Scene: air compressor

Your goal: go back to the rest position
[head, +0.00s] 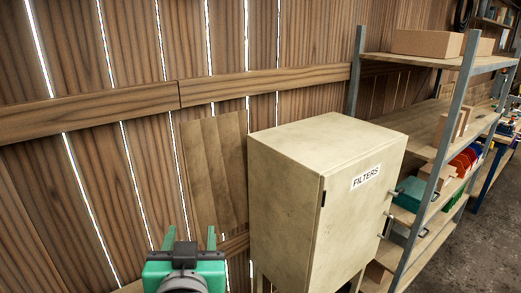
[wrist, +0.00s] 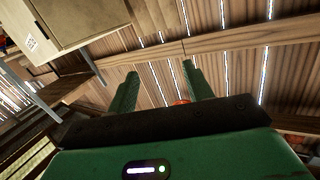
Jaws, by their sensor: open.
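My gripper (head: 191,240) shows at the bottom of the head view, left of the beige cabinet, with its two green fingers apart. In the wrist view my gripper (wrist: 160,82) also shows its fingers spread, with nothing visible held between them. The plank wall stands beyond the fingertips. A small orange-red thing shows low between the fingers in the wrist view, too covered to identify.
A beige cabinet (head: 315,190) labelled FILTERS stands right of my gripper; it also shows at the upper left of the wrist view (wrist: 75,22). A metal shelf (head: 440,118) with boxes and bins stands further right. The wooden wall (head: 90,180) lies behind.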

